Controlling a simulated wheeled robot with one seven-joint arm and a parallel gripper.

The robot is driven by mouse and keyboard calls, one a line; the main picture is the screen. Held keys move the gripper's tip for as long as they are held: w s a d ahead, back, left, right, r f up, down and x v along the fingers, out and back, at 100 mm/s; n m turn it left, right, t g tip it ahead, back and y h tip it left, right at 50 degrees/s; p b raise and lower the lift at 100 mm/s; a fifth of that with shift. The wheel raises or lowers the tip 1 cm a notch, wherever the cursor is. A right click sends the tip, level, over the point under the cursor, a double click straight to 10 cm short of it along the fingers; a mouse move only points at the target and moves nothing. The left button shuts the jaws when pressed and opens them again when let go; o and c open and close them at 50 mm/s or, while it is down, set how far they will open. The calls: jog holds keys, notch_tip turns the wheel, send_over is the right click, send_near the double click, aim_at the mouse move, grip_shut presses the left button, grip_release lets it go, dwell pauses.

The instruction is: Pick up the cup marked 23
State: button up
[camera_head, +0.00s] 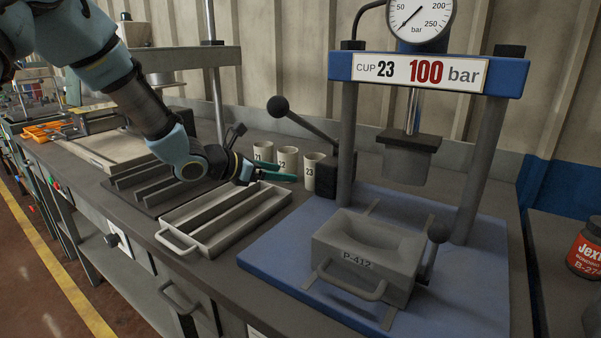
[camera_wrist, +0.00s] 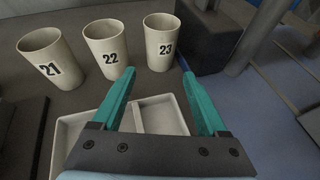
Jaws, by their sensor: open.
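The cup marked 23 (camera_wrist: 160,45) is a beige, upright, tapered cup, rightmost of a row of three in the wrist view. In the head view the cup marked 23 (camera_head: 311,172) stands beside the press. The cup marked 22 (camera_wrist: 108,54) and the cup marked 21 (camera_wrist: 50,60) stand to its left. My gripper (camera_head: 282,174) has green fingers and is in front of the cups in the head view. In the wrist view my gripper (camera_wrist: 158,80) is open and empty, its fingers pointing toward the cups marked 22 and 23, with cup 23 beyond the gap.
A blue press (camera_head: 430,75) with a sign reading CUP 23, 100 bar stands right of the cups. Its lever (camera_head: 305,122) reaches over them. A mould marked P-412 (camera_head: 370,255) sits on the press base. A grey divided tray (camera_head: 222,225) lies in front of the cups.

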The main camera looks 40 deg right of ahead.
aim_at(307, 174)
jog(key=x, duration=0.4)
jog(key=shift+d+p, duration=0.35)
jog(key=shift+p, duration=0.05)
jog(key=shift+p+x, duration=1.05)
jog(key=shift+x, duration=1.9)
jog(key=shift+f, duration=0.1)
jog(key=shift+s, duration=0.1)
jog(key=shift+c, duration=0.2)
jog(key=c, duration=1.1)
jog(key=shift+r, duration=0.25)
jog(key=shift+c, duration=0.2)
notch_tip(307, 174, up, 17)
jog(key=shift+r, duration=0.25)
